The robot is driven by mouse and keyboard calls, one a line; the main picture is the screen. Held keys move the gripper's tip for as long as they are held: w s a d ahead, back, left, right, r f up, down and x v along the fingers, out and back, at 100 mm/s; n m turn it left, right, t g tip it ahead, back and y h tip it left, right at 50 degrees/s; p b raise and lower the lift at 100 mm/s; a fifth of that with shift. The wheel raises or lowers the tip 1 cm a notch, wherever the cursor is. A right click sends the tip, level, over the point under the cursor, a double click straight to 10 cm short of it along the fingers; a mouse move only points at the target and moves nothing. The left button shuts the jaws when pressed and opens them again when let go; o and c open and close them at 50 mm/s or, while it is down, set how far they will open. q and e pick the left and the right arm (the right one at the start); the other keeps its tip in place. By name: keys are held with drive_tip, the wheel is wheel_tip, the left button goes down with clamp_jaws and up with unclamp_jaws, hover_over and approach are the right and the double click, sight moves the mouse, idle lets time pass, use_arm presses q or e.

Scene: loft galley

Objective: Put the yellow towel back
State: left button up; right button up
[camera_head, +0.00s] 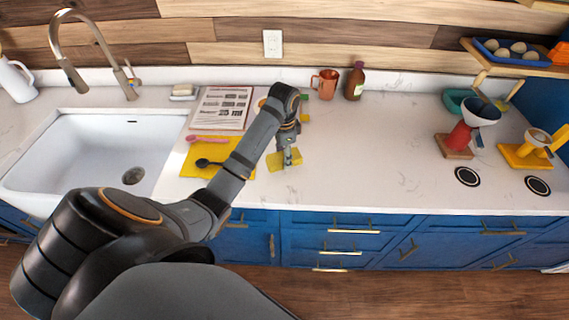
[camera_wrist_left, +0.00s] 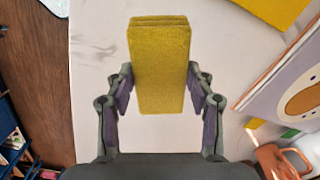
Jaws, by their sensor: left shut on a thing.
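The yellow towel (camera_head: 275,162) is a folded block near the front middle of the white counter. My left gripper (camera_head: 288,155) is shut on it from above. In the left wrist view the towel (camera_wrist_left: 160,50) stands out lengthwise between the two fingers of my left gripper (camera_wrist_left: 160,92), with a finger on each side. I cannot tell whether the towel touches the counter or hangs just above it. My right gripper is not in view.
A copper mug (camera_head: 328,83) and brown bottle (camera_head: 355,82) stand behind.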

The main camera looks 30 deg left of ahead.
use_arm(q)
drive_tip(key=f+b, duration=0.1)
drive_tip(key=f, duration=0.1)
drive_tip(key=f+b, duration=0.1)
drive_tip(key=b, duration=0.1)
drive_tip(key=shift+w+f+b, duration=0.3)
drive_tip(key=shift+w+f, duration=0.05)
drive_tip(key=shift+w, duration=0.05)
drive_tip(key=shift+f, duration=0.3)
drive_tip(key=shift+a+r, duration=0.1)
drive_tip(key=shift+r, duration=0.1)
drive_tip(key=shift+f, duration=0.1)
drive_tip(key=o, duration=1.1)
drive_tip(key=shift+o, duration=0.2)
